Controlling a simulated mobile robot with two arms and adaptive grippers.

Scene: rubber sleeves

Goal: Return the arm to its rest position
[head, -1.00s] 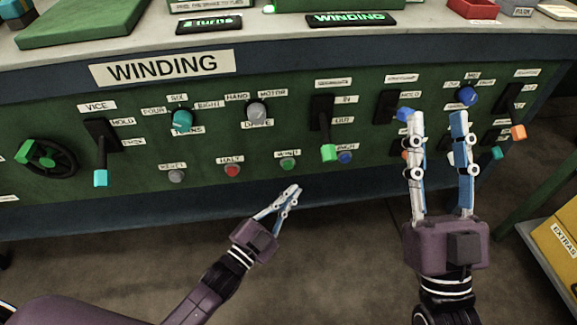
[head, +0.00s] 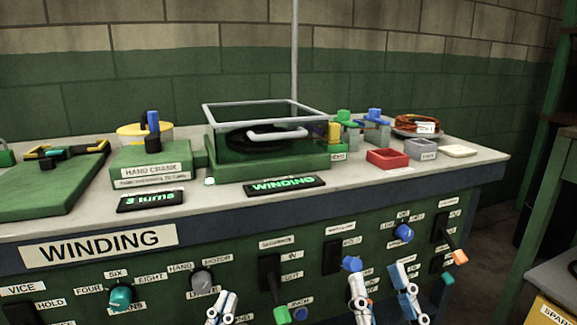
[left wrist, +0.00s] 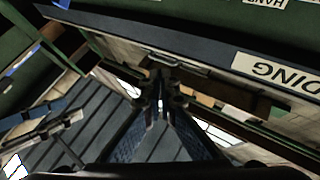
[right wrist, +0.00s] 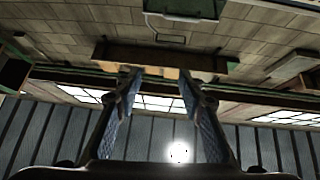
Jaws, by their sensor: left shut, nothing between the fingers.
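My left gripper (head: 221,305) shows at the bottom edge of the head view, in front of the green panel, just right of and below the grey drive knob (head: 201,281). Its fingers are together and empty; in the left wrist view (left wrist: 160,85) the tips meet. My right gripper (head: 381,285) is to the right, in front of the panel's right half, its two fingers parted. The right wrist view (right wrist: 160,75) also shows it open with nothing between the fingers. Both wrists and arms are cut off below the head view.
The green panel carries a teal knob (head: 120,297), a blue knob (head: 403,232) and several levers; a blue lever handle (head: 351,264) appears close to the right gripper's left fingertip. Above is a bench top (head: 470,164) with a lidded winding box (head: 270,170) and a red tray (head: 387,160).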

